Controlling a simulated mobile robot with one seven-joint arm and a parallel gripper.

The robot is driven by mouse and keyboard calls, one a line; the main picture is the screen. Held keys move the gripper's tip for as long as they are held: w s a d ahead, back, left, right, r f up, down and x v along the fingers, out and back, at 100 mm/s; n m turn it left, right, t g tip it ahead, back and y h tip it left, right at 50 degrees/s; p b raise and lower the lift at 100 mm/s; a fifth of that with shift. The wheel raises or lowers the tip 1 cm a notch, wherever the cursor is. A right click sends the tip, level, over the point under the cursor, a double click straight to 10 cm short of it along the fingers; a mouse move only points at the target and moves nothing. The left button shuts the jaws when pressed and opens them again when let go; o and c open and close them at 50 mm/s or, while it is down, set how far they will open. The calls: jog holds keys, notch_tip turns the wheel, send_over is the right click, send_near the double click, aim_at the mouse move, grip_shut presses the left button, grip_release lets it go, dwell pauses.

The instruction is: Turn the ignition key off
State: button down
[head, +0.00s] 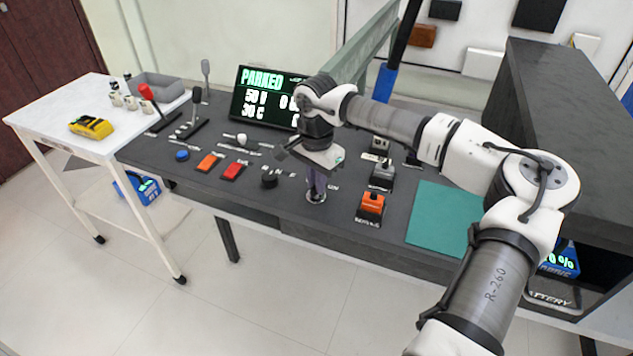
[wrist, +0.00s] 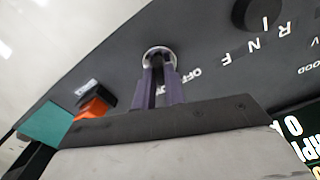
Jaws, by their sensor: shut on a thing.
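The ignition switch (head: 316,198) is a round silver collar on the dark console's front part. It also shows in the wrist view (wrist: 158,51), with an OFF label beside it and more lettering partly covered by a finger. My gripper (head: 316,188) points down at the collar. Its two dark purple fingers, also in the wrist view (wrist: 160,75), are close together and shut on the key, right at the collar. The key itself is mostly hidden between the fingers, so its angle is hard to tell.
A black knob (head: 269,181) with R, I, N, F letters is left of the switch. An orange rocker (head: 371,206) and a teal mat (head: 442,214) lie to the right. A display (head: 265,95) reading PARKED stands behind. Red and orange switches and levers fill the left side.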

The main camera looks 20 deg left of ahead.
jog(key=n+b, duration=0.1)
jog(key=n, duration=0.4)
jog(key=shift+n, duration=0.3)
jog(key=shift+a+n+b, duration=0.1)
jog(key=shift+n+b, duration=0.45)
jog(key=shift+n, duration=1.65)
jog(key=c, duration=1.5)
grip_release()
jog(key=shift+o, duration=0.2)
notch_tip(320, 180, up, 14)
jog(key=b, duration=0.1)
